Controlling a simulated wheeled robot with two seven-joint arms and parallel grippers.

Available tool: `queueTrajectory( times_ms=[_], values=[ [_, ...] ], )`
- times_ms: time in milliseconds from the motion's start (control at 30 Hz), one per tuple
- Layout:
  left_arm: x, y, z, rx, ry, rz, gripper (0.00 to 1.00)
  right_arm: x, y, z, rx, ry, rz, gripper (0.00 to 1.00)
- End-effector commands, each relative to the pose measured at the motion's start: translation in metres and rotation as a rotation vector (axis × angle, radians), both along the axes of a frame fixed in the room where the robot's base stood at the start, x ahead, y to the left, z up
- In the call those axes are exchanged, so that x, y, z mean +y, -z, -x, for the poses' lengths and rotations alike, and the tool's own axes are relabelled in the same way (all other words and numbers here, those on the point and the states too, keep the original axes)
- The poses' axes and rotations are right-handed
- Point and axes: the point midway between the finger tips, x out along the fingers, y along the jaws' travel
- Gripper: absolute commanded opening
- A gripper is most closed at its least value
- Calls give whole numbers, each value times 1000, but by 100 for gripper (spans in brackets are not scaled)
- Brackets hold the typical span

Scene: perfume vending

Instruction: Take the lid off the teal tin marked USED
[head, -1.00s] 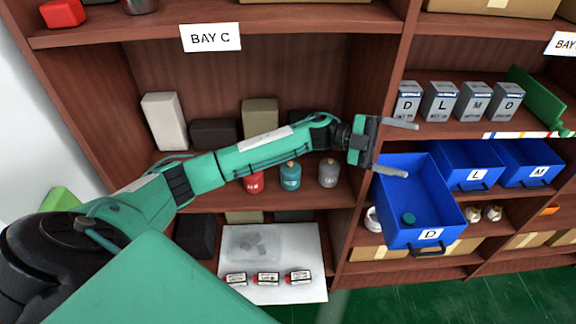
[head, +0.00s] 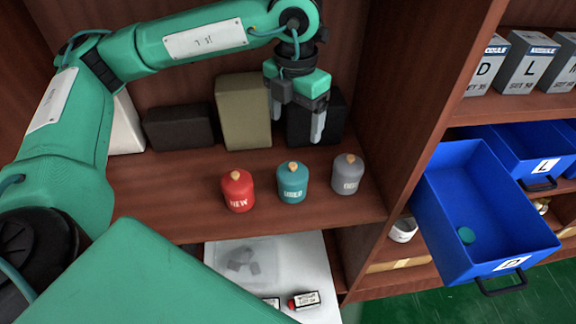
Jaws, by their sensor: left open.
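The teal tin (head: 292,187), with pale lettering that reads USED, stands upright on the shelf between a red tin marked NEW (head: 238,193) and a grey tin (head: 347,177). Its lid, with a small tan knob (head: 293,167), is on. My left gripper (head: 297,127) is open and points down, above and behind the teal tin, with nothing between its fingers. It appears apart from the tins. My right gripper is not in view.
Dark and olive boxes (head: 243,112) stand behind the tins. An upright shelf divider (head: 415,110) is to the right. A white board (head: 312,262) lies below.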

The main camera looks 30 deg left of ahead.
Motion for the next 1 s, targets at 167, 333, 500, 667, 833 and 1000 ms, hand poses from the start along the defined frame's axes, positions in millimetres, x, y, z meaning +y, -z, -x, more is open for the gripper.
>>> queueTrajectory(
  times_ms=[167, 333, 500, 667, 833, 1000],
  values=[
    [2, 24, 1, 0, -2, -10, 81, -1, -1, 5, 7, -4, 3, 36],
    [2, 58, 1, 0, -2, -8, 81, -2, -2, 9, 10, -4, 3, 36],
    [2, 79, 0, -1, -1, -7, 81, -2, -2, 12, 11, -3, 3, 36],
    [2, 89, -1, -1, -1, -6, 81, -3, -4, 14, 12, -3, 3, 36],
    [6, 111, -4, 0, -2, -6, 81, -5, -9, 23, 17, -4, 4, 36],
    [6, 133, -4, -1, -2, -5, 81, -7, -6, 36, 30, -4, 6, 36]
  ],
)
